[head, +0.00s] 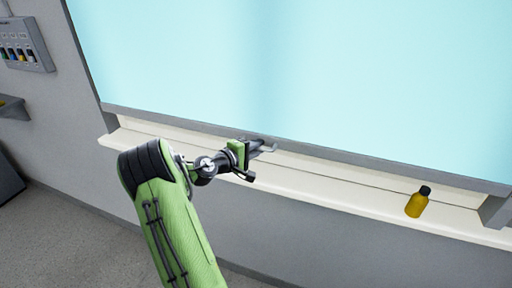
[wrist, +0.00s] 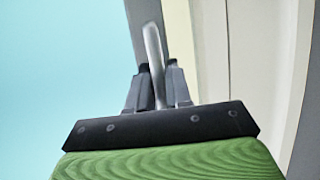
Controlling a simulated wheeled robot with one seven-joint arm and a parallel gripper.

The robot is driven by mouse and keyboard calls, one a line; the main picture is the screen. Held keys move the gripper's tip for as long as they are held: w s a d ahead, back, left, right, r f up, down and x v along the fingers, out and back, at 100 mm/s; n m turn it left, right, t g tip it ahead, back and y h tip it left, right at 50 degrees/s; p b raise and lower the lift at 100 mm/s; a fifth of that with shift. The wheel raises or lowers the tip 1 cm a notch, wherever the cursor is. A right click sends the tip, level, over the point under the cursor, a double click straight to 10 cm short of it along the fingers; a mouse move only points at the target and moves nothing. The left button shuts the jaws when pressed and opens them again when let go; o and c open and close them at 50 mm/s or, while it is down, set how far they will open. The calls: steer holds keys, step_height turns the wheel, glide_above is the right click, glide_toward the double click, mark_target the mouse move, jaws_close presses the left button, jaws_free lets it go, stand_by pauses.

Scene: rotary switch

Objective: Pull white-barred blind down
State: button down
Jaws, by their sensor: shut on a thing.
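The blind (head: 300,70) is a large pale blue sheet that fills most of the window opening. Its bottom bar (head: 370,164) looks grey rather than white here and hangs just above the cream sill. A small grey handle (head: 268,148) sits at the bar, left of its middle. My gripper (head: 259,147) is at this handle, shut on it. In the wrist view, the curved metal handle (wrist: 152,45) passes between the two dark fingers (wrist: 157,88). The blue sheet (wrist: 60,70) is on the left there, and the grey bar (wrist: 144,12) is behind the handle.
A yellow bottle with a black cap (head: 417,203) stands on the right part of the cream sill (head: 310,190). A grey switch panel (head: 22,45) is on the wall at far left, above a small shelf (head: 12,107). Grey floor is clear at lower left.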

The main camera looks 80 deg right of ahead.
steer(key=shift+w+a+f, duration=0.1)
steer(key=shift+f, duration=0.35)
steer(key=c, duration=1.1)
jaws_free()
steer(key=shift+r, duration=0.2)
steer(key=p+v, duration=0.1)
steer(key=v, duration=1.4)
steer(key=shift+w+a+r, duration=0.1)
steer(key=shift+w+a, duration=0.05)
steer(key=shift+a, duration=0.1)
